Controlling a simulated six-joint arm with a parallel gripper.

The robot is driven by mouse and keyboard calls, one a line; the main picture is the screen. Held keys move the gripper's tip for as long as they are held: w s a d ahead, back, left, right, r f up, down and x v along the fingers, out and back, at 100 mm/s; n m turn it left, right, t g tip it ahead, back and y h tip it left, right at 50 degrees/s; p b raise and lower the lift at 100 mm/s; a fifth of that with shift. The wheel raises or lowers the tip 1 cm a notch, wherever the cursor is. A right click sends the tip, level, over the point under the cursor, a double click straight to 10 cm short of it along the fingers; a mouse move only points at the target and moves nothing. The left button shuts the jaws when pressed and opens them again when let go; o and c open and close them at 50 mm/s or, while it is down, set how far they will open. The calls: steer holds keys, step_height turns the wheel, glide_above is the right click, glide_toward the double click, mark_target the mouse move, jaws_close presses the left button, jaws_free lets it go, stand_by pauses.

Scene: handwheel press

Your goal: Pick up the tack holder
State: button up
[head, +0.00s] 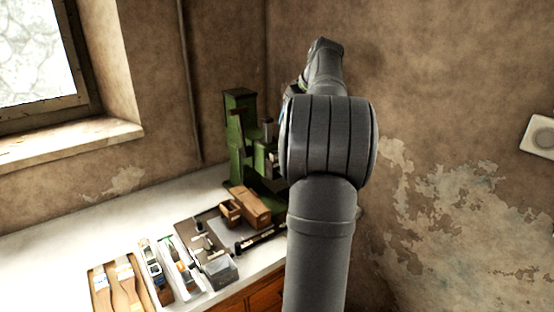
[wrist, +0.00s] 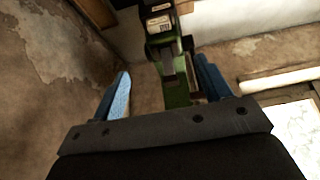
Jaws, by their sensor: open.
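I cannot tell for certain which thing is the tack holder. Several small dark tools (head: 200,243) lie on the grey tray mat on the bench in the head view, and one of them may be it. My gripper (wrist: 164,84) shows in the wrist view with two blue fingers spread wide apart and nothing between them. It is tilted up, and the green press (wrist: 178,90) appears beyond the fingers. In the head view my arm hides the gripper and part of the press (head: 237,130).
Brushes (head: 124,285) and narrow tool trays (head: 180,272) line the bench front. The white bench top (head: 60,245) is clear at left. A window (head: 40,50) and walls enclose the corner.

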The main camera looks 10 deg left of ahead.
steer(key=x, duration=1.7)
steer(key=shift+f, duration=0.15)
steer(key=shift+s, duration=0.1)
steer(key=c, duration=1.1)
